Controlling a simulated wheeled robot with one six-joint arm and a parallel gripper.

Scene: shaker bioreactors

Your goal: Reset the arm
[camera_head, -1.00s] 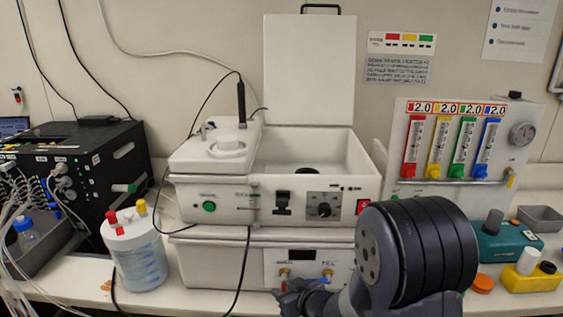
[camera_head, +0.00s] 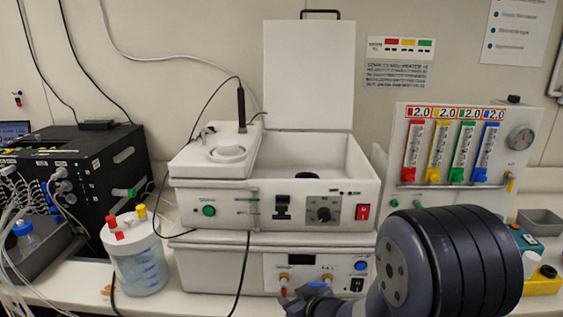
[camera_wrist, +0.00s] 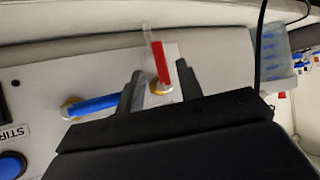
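My gripper (camera_wrist: 160,85) shows in the wrist view with its two dark fingers apart. A red tube or lever on a brass fitting (camera_wrist: 160,62) appears between the fingers in that picture; I cannot tell how far beyond them it is. A blue one (camera_wrist: 95,105) lies left of the fingers. Nothing is visibly held. In the head view my arm fills the lower right, and its wrist end is low in front of the lower white unit (camera_head: 215,268). The fingertips are not clear there.
The white shaker (camera_head: 230,207) stands on the lower unit with its lid (camera_head: 308,75) raised. A flow-meter panel (camera_head: 408,185) stands at right, partly behind my arm. A bottle with coloured caps (camera_head: 140,268) and a black box (camera_head: 110,160) stand at left.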

